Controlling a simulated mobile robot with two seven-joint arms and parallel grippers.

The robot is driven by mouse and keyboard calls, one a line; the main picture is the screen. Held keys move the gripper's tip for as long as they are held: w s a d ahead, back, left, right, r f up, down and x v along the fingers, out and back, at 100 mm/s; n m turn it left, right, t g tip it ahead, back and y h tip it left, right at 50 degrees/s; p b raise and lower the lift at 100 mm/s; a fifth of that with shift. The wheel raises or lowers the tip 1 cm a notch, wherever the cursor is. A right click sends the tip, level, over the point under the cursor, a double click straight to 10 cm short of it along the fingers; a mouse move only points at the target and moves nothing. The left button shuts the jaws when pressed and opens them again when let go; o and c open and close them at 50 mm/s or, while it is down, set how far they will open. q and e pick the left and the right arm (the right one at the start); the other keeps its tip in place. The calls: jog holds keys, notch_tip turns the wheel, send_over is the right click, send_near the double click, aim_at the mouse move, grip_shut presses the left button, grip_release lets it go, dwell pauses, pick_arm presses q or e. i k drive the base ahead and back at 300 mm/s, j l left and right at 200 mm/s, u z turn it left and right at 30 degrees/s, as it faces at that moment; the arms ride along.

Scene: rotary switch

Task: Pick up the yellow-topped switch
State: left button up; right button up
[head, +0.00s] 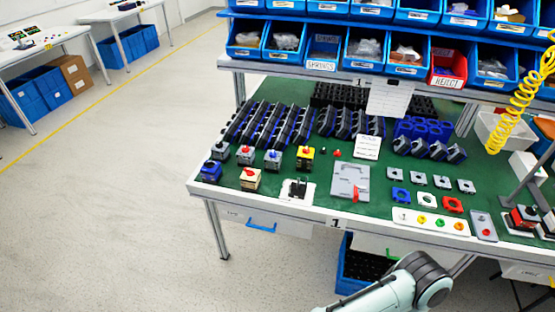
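The yellow-topped switch (305,153) stands on the green bench top (325,209), with a black lower body and a red mark on its top. It is at the right end of a row of small switches. A beige switch with a red knob (249,178) stands in front of it to the left. A blue-and-grey switch (273,159) is just to its left. Neither gripper is in view; only a white and dark arm link of mine shows at the bottom, below the bench's front edge and well apart from the switch.
A grey plate with a red part (350,182) lies right of the switch. Black racks (268,124) stand behind it. A shelf of blue bins (364,52) overhangs the back. The red reject bin (447,66) is among them. The floor left of the bench is clear.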

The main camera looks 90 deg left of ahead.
aim_at(304, 162)
jog(key=u, duration=2.95)
